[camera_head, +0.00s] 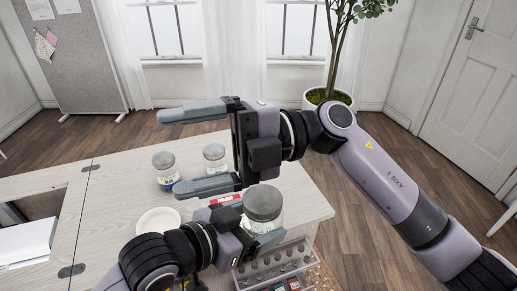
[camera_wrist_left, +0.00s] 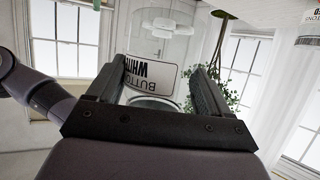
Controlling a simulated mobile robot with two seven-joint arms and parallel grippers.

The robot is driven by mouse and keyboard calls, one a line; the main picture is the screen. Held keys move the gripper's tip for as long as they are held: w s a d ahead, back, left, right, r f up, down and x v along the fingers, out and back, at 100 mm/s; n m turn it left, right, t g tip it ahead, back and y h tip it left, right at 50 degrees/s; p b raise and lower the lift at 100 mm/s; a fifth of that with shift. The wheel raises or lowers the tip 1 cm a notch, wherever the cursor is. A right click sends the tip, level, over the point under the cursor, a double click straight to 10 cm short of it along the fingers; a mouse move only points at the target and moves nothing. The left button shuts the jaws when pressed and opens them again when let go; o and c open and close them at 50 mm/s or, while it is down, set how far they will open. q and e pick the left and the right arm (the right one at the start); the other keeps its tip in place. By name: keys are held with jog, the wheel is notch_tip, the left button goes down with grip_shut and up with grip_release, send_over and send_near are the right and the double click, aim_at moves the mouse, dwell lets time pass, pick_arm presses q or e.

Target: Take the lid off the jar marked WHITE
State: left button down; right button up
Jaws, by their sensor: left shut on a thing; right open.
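The jar marked WHITE (camera_wrist_left: 150,75) is between my left fingers, its label upside down in the left wrist view. In the head view it is the large glass jar with a grey lid (camera_head: 262,200) near the table's front right. The lid is on it. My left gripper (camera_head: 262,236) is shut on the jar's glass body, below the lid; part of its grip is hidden. My right gripper (camera_head: 190,148) is open and empty, its fingers pointing left, up and to the left of the jar. Whether the jar touches the table is hard to tell.
Two other lidded jars (camera_head: 164,166) (camera_head: 215,154) stand on the pale table (camera_head: 112,195). A white round dish (camera_head: 158,221) and a red item (camera_head: 226,198) lie nearby. A clear organizer (camera_head: 275,264) with small parts is at the front edge. An open recess is at left.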

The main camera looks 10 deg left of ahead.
jog(key=s+f+n+h, duration=0.1)
jog(key=f+h, duration=0.1)
jog(key=h, duration=0.2)
jog(key=m+t+h, duration=0.2)
jog(key=t+h, duration=0.6)
jog(key=h, duration=0.3)
send_over(257, 198)
jog(key=shift+s+a+f, duration=0.15)
jog(key=shift+a+f, duration=0.05)
jog(key=shift+f, duration=0.35)
jog(key=shift+s+a+f, duration=0.1)
jog(key=shift+a+f, duration=0.1)
jog(key=shift+f, duration=0.35)
jog(key=shift+w+d+m+t+h, duration=0.4)
jog(key=shift+d+m+t+h, duration=0.05)
jog(key=shift+m+t+h, duration=0.05)
jog(key=shift+f, duration=3.85)
jog(key=c, duration=1.1)
jog(key=shift+s+a, duration=0.1)
